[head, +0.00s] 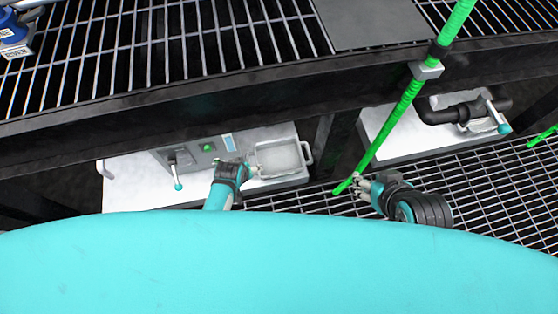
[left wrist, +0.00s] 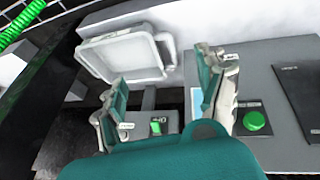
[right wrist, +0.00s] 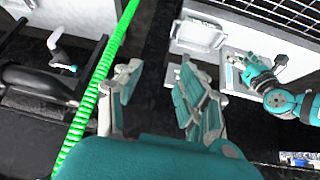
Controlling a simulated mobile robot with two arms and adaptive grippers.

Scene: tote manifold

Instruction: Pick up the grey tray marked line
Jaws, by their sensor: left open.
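A shallow light grey tray (head: 280,158) sits on a white ledge beside a grey control box in the head view. A loop handle (head: 308,152) stands out at its right end. No marking is legible on it. My left gripper (head: 247,166) is at the tray's left end, fingers apart. In the left wrist view the tray (left wrist: 122,57) lies beyond the open fingers (left wrist: 165,90), with nothing clearly between them. My right gripper (head: 358,182) is open and empty beside the green hose. The right wrist view shows its spread fingers (right wrist: 155,88) and the tray (right wrist: 199,34) farther off.
The control box (head: 195,152) has a green button and a teal-tipped lever (head: 178,178). A green ribbed hose (head: 400,108) runs down close to my right gripper. A dark beam (head: 250,92) crosses above the ledge. Another white ledge with black pipe (head: 450,113) is at right.

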